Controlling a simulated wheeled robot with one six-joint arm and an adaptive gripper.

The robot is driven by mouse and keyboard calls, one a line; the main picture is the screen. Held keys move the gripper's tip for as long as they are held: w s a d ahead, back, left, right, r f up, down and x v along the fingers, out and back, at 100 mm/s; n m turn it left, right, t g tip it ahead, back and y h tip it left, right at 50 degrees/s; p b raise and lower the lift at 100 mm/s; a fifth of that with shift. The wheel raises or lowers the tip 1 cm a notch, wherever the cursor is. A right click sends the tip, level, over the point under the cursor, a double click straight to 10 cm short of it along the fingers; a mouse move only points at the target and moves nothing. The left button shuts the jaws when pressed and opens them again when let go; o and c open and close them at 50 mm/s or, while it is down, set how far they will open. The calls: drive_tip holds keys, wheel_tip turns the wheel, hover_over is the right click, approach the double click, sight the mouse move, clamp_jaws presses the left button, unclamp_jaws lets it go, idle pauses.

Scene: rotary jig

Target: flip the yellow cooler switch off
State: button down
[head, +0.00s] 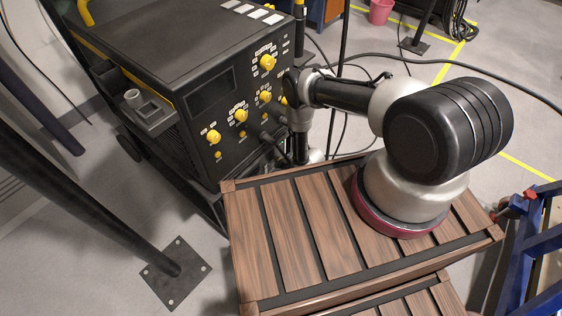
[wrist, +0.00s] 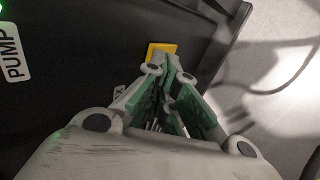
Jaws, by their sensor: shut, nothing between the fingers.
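In the wrist view, a yellow switch (wrist: 161,50) stands out on a black panel, near the panel's right edge. The fingertips of my gripper (wrist: 166,64) are together, with nothing held between them. They are right at the lower side of the yellow switch and cover part of it. I cannot tell whether they touch it or which way the switch is tipped. In the head view, my arm reaches to the right side of the black machine's front panel, and I cannot make out the fingers there.
A PUMP label (wrist: 13,54) and a green light (wrist: 2,6) are on the same panel. The black machine (head: 215,90) carries several yellow knobs. A brown slatted platform (head: 285,220) lies in front of it. A dark post (head: 90,205) stands at left.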

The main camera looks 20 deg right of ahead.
drive_tip(key=shift+r, duration=0.2)
drive_tip(key=shift+r, duration=0.6)
